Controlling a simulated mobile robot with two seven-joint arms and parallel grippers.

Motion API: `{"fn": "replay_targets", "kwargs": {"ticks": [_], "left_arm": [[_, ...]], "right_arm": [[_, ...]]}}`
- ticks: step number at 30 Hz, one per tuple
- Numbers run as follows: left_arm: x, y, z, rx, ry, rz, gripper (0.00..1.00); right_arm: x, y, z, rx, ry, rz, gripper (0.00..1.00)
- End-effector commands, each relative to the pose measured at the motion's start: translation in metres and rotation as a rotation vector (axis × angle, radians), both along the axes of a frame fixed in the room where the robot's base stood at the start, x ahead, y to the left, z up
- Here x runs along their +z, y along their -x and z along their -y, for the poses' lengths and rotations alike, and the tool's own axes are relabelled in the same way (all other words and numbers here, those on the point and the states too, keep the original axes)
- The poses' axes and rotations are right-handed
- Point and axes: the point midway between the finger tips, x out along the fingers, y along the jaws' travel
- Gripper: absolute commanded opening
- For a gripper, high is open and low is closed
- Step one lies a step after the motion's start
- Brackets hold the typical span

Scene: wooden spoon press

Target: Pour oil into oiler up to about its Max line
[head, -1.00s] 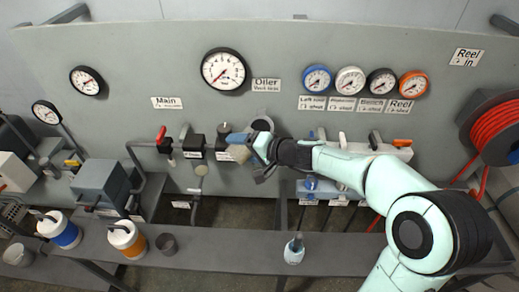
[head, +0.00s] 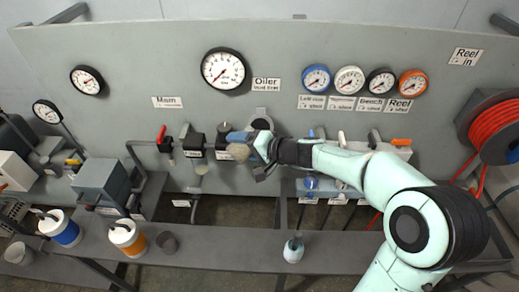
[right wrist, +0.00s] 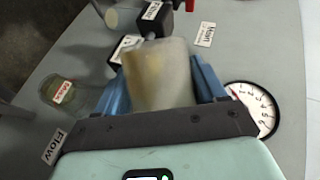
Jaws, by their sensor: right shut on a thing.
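My right gripper (head: 245,142) is in front of the grey panel, below the Oiler sign (head: 267,84) and large gauge. In the right wrist view its blue fingers (right wrist: 162,88) are shut on a cloudy, beige, cylindrical piece (right wrist: 162,75). This piece (head: 239,152) is beside the black fitting (head: 223,140); I cannot tell whether they are joined. A translucent greenish bowl (right wrist: 70,90) with a red-and-white label is at left in the wrist view. Its marking and level are unclear. A white jug with a blue band (head: 66,234) and one with an orange band (head: 135,240) stand at lower left.
Valves and pipes line the panel near my gripper. A red hose reel (head: 490,128) is at right. The shelf's middle has free room.

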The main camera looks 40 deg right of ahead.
Motion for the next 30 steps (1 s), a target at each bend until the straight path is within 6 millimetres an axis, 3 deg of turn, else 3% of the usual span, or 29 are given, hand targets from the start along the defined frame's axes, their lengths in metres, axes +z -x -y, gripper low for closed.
{"fn": "replay_targets", "kwargs": {"ticks": [15, 30], "left_arm": [[0.0088, -0.0065, 0.0, 0.0, 0.0, 0.008, 0.98], [0.0049, -0.0035, 0.0, 0.0, 0.0, 0.004, 0.98]], "right_arm": [[0.0034, -0.0004, 0.0008, -0.001, -0.039, -0.002, 0.37], [0.0013, -0.0004, 0.0012, -0.001, -0.067, -0.005, 0.37]]}}
